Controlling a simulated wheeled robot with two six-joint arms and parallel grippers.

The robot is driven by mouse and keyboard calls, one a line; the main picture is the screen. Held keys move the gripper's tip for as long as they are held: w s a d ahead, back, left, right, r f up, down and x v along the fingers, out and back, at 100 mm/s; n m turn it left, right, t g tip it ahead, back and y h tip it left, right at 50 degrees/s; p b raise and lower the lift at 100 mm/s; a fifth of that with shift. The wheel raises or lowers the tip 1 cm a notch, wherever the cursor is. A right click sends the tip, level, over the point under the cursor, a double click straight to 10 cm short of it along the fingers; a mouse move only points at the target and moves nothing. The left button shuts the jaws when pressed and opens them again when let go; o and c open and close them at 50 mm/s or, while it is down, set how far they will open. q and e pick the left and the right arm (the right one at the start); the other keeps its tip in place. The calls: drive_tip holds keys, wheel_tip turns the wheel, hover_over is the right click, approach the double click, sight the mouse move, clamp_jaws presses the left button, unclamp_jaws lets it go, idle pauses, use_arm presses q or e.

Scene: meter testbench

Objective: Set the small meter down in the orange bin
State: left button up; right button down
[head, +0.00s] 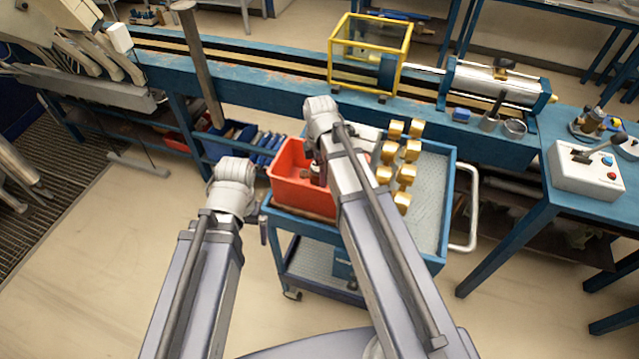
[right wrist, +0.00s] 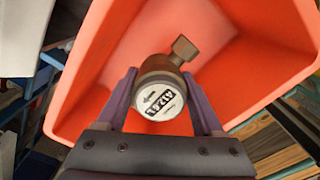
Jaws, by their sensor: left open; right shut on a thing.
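The small meter (right wrist: 160,97) has a round white dial with a dark digit window and a brass-brown body and fitting. My right gripper (right wrist: 166,92) is shut on it, one finger on each side, with the dial facing the wrist camera. The orange bin (right wrist: 90,75) surrounds the meter in the right wrist view. I cannot tell whether the meter touches the bin's floor. In the head view the orange bin (head: 290,190) stands at the left of the cart top, partly hidden by my right arm. My left arm is left of the cart; I cannot make out its gripper.
The blue cart (head: 428,215) carries several brass fittings (head: 397,165) right of the bin. Behind it is a blue bench with a yellow-framed box (head: 368,50) and a metal cylinder (head: 492,82). A control box (head: 587,168) stands on the right table. Floor left of the cart is clear.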

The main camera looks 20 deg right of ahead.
drive_tip(key=shift+f+b, duration=1.6)
drive_tip(key=shift+f, duration=0.2)
drive_tip(key=shift+f, duration=0.2)
drive_tip(key=shift+c, duration=0.2)
unclamp_jaws()
drive_tip(key=shift+r, duration=0.2)
wheel_tip(320, 180, up, 12)
drive_tip(key=p, duration=1.2)
